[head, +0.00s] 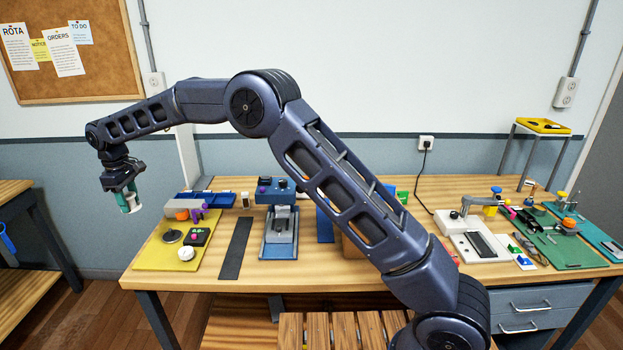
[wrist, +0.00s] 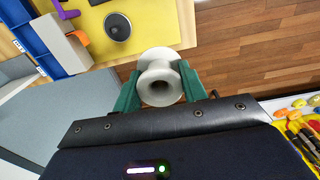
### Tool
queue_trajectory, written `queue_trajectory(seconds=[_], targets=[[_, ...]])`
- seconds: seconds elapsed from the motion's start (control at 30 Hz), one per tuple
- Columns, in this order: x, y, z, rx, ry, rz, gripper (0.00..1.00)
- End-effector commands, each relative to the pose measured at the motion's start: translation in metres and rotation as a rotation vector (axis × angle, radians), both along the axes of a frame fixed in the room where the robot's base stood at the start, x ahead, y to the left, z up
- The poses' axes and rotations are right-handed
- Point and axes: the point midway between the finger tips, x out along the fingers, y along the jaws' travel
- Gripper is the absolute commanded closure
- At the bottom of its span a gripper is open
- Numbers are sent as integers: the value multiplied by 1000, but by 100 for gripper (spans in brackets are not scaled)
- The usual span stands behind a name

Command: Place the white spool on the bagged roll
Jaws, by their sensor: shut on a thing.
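The white spool (wrist: 160,82) sits between the green fingers of my gripper (wrist: 160,92) in the wrist view, its hollow end facing the camera. In the head view my gripper (head: 129,198) hangs at the far left, shut on the spool, in the air beside the bench's left end. The spool shows only as a small pale shape there. I cannot pick out the bagged roll for certain. A small white round thing (head: 186,253) lies on the yellow mat (head: 150,257), too small to identify. My arm hides part of the bench's middle.
The wooden bench (head: 340,278) also bears a dark disc (head: 172,236), a black button box (head: 197,237), a dark strip (head: 236,248) and a blue-based fixture (head: 280,245). Tools and a green mat (head: 565,245) crowd its right side. Another table (head: 15,190) stands at left, with floor between.

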Motion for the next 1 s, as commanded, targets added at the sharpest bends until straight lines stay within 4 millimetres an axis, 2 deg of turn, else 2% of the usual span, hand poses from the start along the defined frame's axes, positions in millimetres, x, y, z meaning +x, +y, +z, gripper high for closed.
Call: queue_trajectory(seconds=[0.17, 0.37, 0.6, 0.77, 1.0], targets=[[36, -19, 2, 0, -1, -63, 80], [107, -64, 7, 0, -1, -196, 80], [190, -130, 11, 0, -1, -365, 80], [240, -179, 15, 0, -1, -478, 80], [308, -260, 20, -1, -2, -651, 80]])
